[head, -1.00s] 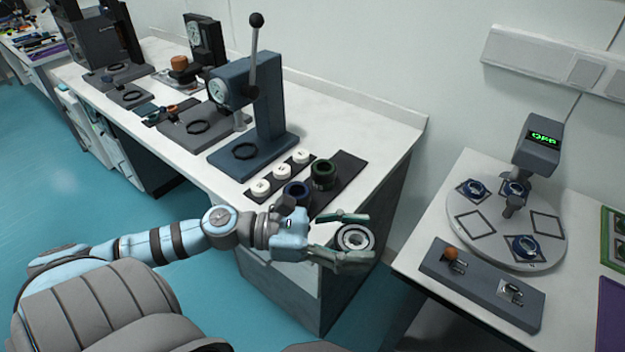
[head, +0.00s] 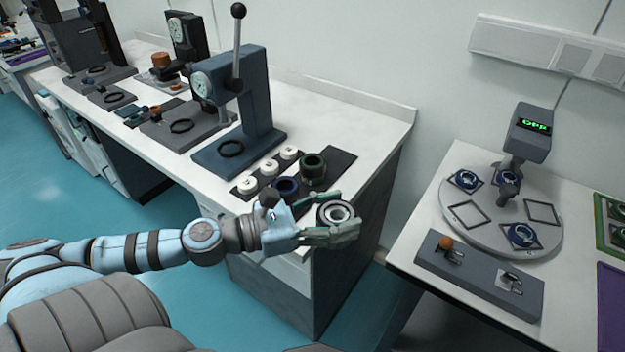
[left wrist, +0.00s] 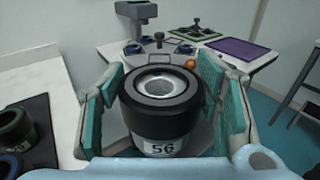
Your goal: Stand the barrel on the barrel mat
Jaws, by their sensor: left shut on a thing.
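The barrel (head: 337,213), a short black cylinder with a pale ring around its open top, is in my left gripper (head: 347,214). In the left wrist view the barrel (left wrist: 160,105) stands upright between the pads, with a white label reading 56 on its side. The gripper is shut on it, in the air beside the near right end of the white bench. A purple mat (head: 612,305) lies at the right edge; it also shows in the left wrist view (left wrist: 237,47). I cannot tell for sure which mat is the barrel mat. My right gripper is not in view.
A blue lever press (head: 250,100) stands behind. The right table has a round plate (head: 490,215), a grey block (head: 480,277) and a green-edged mat (head: 602,225).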

